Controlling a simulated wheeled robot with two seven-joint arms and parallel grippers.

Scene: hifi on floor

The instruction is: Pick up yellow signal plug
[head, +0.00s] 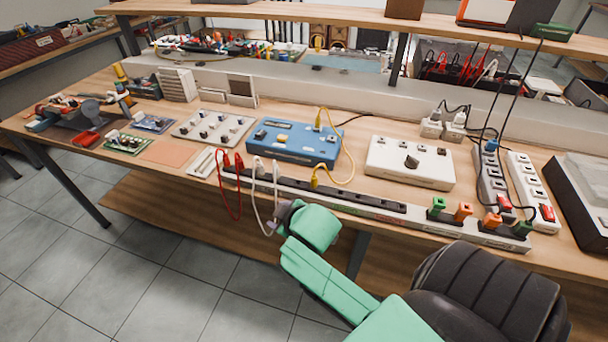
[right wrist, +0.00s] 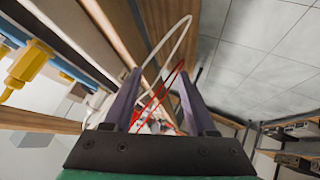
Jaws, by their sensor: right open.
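A yellow signal plug (head: 315,181) stands in the long black-topped socket strip (head: 370,204) at the table's front edge. A yellow cable runs from it to another yellow plug (head: 318,120) on the blue box (head: 268,139). One yellow plug (right wrist: 28,66) shows at the far left of the right wrist view, outside the jaws. My right gripper (head: 284,212) is at the front edge, left of and below the strip's yellow plug, near the hanging white cable. In the wrist view its purple fingers (right wrist: 158,78) are apart, with no yellow plug between them. My left gripper is out of view.
A white cable (head: 257,200) and a red cable (head: 229,190) hang in loops before the front edge; both show beyond the fingers in the wrist view. A white box (head: 410,163) stands right of the blue box. Green and orange plugs (head: 462,211) stand further right on the strip.

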